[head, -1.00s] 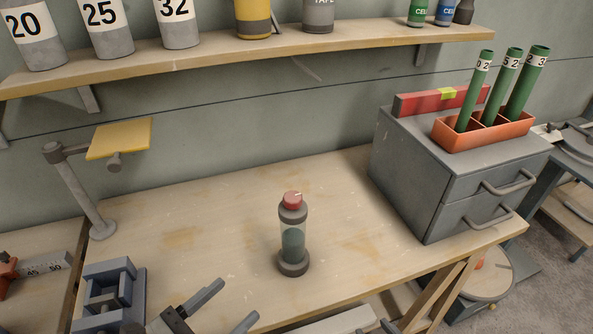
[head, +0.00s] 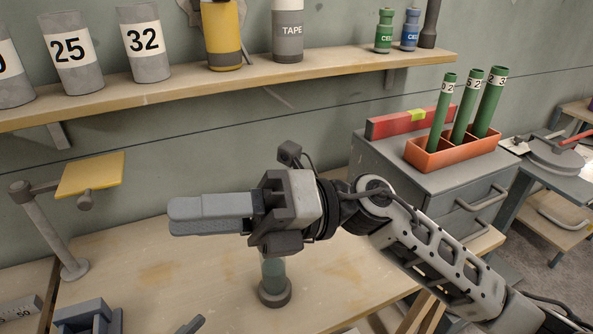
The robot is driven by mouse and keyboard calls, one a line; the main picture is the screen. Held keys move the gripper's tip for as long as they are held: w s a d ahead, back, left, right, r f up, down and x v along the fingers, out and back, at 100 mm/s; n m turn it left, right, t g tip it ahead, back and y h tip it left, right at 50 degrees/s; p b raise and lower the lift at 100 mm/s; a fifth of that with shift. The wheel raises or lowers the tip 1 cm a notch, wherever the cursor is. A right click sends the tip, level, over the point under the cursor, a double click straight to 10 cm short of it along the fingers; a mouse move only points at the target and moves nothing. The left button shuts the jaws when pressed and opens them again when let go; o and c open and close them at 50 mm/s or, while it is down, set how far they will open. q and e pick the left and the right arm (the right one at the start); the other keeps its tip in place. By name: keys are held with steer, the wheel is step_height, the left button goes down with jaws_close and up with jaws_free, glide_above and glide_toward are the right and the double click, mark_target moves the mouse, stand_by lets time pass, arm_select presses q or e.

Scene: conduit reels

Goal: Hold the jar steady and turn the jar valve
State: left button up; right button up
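Of my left gripper (head: 190,325) only a grey fingertip shows at the bottom edge, left of the jar.
A yellow plate on a stand (head: 90,174) is at the left. A blue-grey fixture (head: 88,318) sits at the lower left. A grey drawer cabinet (head: 440,190) with an orange rack (head: 468,150) of green tubes stands at the right. A shelf (head: 230,80) runs above.

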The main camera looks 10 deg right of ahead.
mark_target(266, 283)
arm_select(q)
steer(key=shift+w+d, duration=0.2)
steer(key=shift+w, duration=0.05)
steer(key=x, duration=1.5)
steer(key=shift+w+d, duration=0.1)
steer(key=shift+d, duration=0.1)
arm_select(e)
steer(key=w+d+f+n+t+h, duration=0.2)
steer(key=w+d+n+t+h, duration=0.3)
steer(key=w+d+h, duration=0.4)
steer(key=d+t+h, duration=0.1)
steer(key=h, duration=0.6)
steer(key=shift+w+d+f, duration=0.1)
